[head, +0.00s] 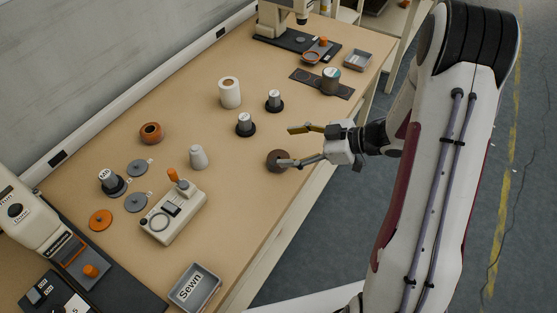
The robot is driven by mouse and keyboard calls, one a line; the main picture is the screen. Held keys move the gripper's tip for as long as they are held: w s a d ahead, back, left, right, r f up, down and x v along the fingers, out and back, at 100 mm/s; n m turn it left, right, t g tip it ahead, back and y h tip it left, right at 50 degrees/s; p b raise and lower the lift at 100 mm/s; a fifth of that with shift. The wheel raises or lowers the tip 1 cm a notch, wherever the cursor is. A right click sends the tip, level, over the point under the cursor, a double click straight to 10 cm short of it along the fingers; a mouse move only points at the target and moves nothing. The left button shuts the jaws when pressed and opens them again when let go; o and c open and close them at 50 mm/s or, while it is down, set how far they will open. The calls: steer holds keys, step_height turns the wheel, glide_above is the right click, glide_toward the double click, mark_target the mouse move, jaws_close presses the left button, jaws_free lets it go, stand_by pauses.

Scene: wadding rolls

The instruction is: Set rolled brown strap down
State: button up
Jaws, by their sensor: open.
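A small dark brown roll (274,157), likely the rolled strap, rests on the wooden table near its front edge. My gripper (288,146) is open, its two fingers spread and pointing left. The lower fingertip overlaps the right side of the brown roll in the picture. I cannot tell whether it touches the roll. The upper finger is above and to the right of the roll, with bare table between the fingers.
A grey tray marked "Sewn" (195,288) sits at the front. Black-based weights (245,125) are close behind. Bare table lies left of the brown roll.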

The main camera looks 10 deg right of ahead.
mark_target(279, 158)
steer(key=shift+s+d+f+m+g+h, duration=0.2)
steer(key=shift+d+f+m+h, duration=0.25)
steer(key=shift+d+f, duration=0.2)
steer(key=shift+s+d+f+m+g+h, duration=0.1)
steer(key=shift+d+f+m+g+h, duration=0.2)
steer(key=shift+d+f+m, duration=0.35)
steer(key=shift+a, duration=0.15)
steer(key=shift+f, duration=0.1)
steer(key=shift+x, duration=1.3)
steer(key=shift+a, duration=0.15)
steer(key=shift+x, duration=2.5)
steer(key=c, duration=1.3)
